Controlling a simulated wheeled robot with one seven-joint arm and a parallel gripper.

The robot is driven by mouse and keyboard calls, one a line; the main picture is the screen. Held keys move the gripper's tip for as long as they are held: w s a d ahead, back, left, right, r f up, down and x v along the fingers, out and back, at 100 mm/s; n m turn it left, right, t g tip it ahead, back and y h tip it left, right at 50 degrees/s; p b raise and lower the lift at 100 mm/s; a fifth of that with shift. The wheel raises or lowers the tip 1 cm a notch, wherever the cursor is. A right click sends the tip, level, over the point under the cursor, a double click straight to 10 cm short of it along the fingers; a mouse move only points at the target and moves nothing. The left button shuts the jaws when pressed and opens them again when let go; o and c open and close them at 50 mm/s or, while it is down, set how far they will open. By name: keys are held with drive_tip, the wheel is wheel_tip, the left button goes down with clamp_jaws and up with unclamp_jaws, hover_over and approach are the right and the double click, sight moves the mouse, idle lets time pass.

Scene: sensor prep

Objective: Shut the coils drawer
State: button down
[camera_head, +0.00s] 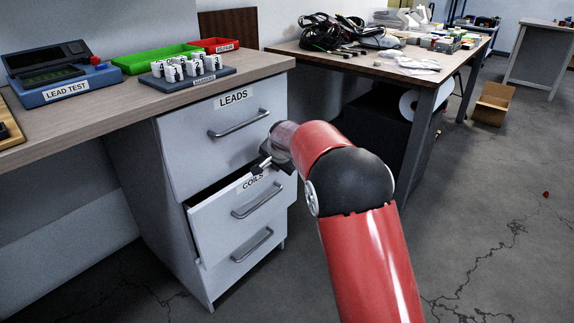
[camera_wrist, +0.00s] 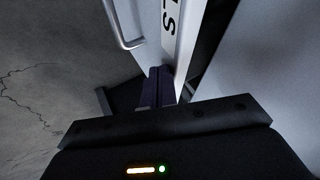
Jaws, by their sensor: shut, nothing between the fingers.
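The coils drawer (camera_head: 218,215) is the middle drawer of the white cabinet under the bench. It stands partly open, with a dark gap along its top. Its front carries a COILS label (camera_head: 253,182) and a metal bar handle (camera_head: 256,202). My gripper (camera_head: 262,164) is at the top edge of the drawer front, near the label. In the wrist view the shut fingers (camera_wrist: 158,86) are beside the labelled drawer front (camera_wrist: 178,35), with its handle (camera_wrist: 124,25) to the left. I cannot tell whether they touch it.
The LEADS drawer (camera_head: 190,150) above looks shut, and its handle (camera_head: 238,124) sticks out near my arm. A lower drawer (camera_head: 240,265) is below. The bench top (camera_head: 130,105) holds a lead tester, bins and a rack. Floor (camera_head: 480,210) at the right is open.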

drive_tip(key=shift+w+a, duration=0.3)
drive_tip(key=shift+a, duration=0.05)
idle(0.3)
